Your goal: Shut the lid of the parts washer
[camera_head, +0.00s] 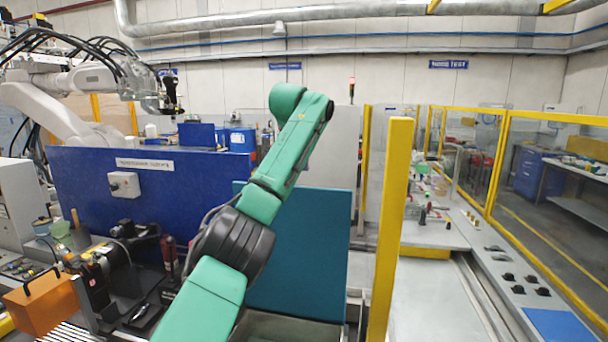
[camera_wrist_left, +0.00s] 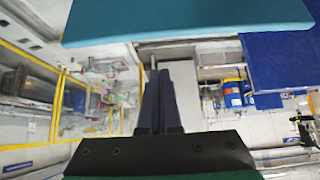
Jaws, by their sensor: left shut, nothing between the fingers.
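The parts washer's lid (camera_head: 312,250) is a flat teal panel that stands up steeply, open, behind my green left arm in the head view. Below it, the rim of the washer's grey tub (camera_head: 290,328) shows at the bottom edge. The lid also shows as a teal slab across the top of the left wrist view (camera_wrist_left: 185,22). My left gripper (camera_wrist_left: 159,75) is shut and empty, with its dark fingers apart from the lid in that picture. In the head view its fingers are hidden by my arm. My right gripper is in neither view.
A blue partition (camera_head: 95,195) stands left of the lid, and a yellow post (camera_head: 390,230) stands close on its right. An orange box (camera_head: 43,303) and tools crowd the bench at lower left. A yellow-framed fence (camera_head: 545,200) runs along the right.

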